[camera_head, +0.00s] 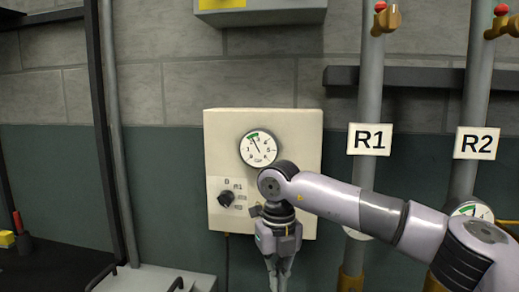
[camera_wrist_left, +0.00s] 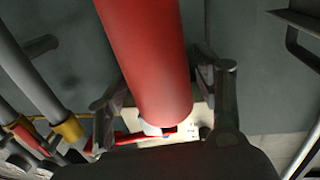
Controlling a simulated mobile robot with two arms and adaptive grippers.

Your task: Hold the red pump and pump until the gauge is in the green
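In the head view, a round gauge (camera_head: 258,148) sits on a cream box on the wall. Its dark needle points up and left, close to a small green band; the exact reading is too small to tell. In the left wrist view, a thick red cylinder, the red pump (camera_wrist_left: 150,55), lies between the fingers of my left gripper (camera_wrist_left: 166,95), which looks shut on it. The pump and left gripper are out of the head view. My right gripper (camera_head: 279,275) points down below the box's lower edge; its fingertips are unclear.
The cream box (camera_head: 302,130) carries a black selector knob (camera_head: 227,199). Pipes labelled R1 (camera_head: 369,139) and R2 (camera_head: 476,143) stand at the right, behind my right arm. A yellow block (camera_head: 6,238) lies far left. Brass-fitted pipes (camera_wrist_left: 68,128) show in the left wrist view.

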